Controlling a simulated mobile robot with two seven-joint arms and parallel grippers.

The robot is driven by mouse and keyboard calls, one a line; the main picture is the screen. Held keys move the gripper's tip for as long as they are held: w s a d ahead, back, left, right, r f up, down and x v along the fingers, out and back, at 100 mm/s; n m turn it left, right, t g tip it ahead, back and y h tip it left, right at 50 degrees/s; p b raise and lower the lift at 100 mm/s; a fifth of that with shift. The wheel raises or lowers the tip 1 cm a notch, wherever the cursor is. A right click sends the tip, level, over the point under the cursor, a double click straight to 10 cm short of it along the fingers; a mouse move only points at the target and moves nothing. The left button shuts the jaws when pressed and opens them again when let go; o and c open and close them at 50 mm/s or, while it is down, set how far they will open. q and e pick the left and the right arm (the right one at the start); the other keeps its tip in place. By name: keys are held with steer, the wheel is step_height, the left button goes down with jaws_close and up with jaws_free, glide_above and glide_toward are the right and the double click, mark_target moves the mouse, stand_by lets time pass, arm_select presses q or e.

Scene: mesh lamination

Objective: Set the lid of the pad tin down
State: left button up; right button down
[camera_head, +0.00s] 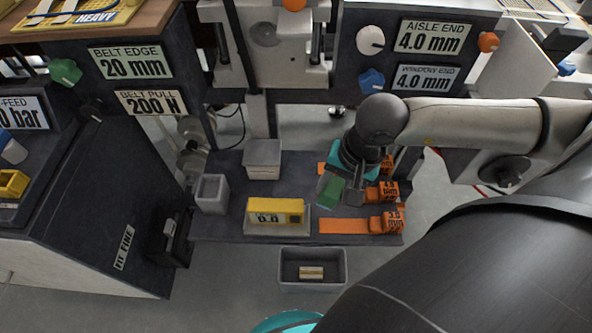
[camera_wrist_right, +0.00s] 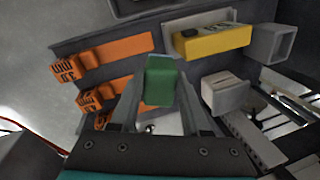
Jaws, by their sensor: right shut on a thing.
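My right gripper (camera_head: 345,188) points down over the dark work plate, between the yellow gauge and the orange blocks. It is shut on a green block-like piece, which I take to be the pad tin's lid (camera_head: 330,190). In the right wrist view the lid (camera_wrist_right: 160,82) sits between the two fingers (camera_wrist_right: 158,100), raised above the plate. A closed-looking pale grey box (camera_head: 263,153) stands at the back of the plate, and an open grey box (camera_head: 212,193) stands left of it. I cannot tell which is the pad tin.
The dark plate (camera_head: 226,228) also bears a yellow gauge (camera_head: 276,206) and orange labelled blocks (camera_head: 384,222) with orange strips (camera_head: 343,226). A grey tray (camera_head: 312,284) with a small pale piece lies in front. Machine panels rise behind. Some bare plate shows around the gauge.

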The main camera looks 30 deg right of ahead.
steer(key=shift+m+g+h, duration=0.5)
steer(key=shift+g+h, duration=0.3)
steer(key=shift+g, duration=0.1)
steer(key=s+d+f, duration=0.1)
steer(key=d+f, duration=0.1)
steer(key=s+d+f+b, duration=0.1)
steer(key=s+d+f, duration=0.1)
steer(key=s+d+f+b, duration=0.1)
steer(key=f, duration=0.1)
steer(key=shift+s+d, duration=0.2)
steer(key=shift+d, duration=0.2)
steer(key=b, duration=0.3)
glide_above(300, 184)
steer(key=shift+s, duration=0.35)
steer(key=shift+w+a, duration=0.1)
steer(key=shift+w, duration=0.3)
steer(key=shift+f+b, duration=0.7)
steer(key=shift+f, duration=0.75)
arm_select(q)
steer(key=w+d+r, duration=0.3)
steer(key=w+r, duration=0.3)
steer(key=shift+w+t, duration=0.25)
steer(key=shift+t, duration=0.05)
arm_select(e)
steer(key=shift+f, duration=0.25)
arm_select(q)
steer(key=shift+w, duration=0.1)
arm_select(e)
steer(key=shift+f, duration=0.1)
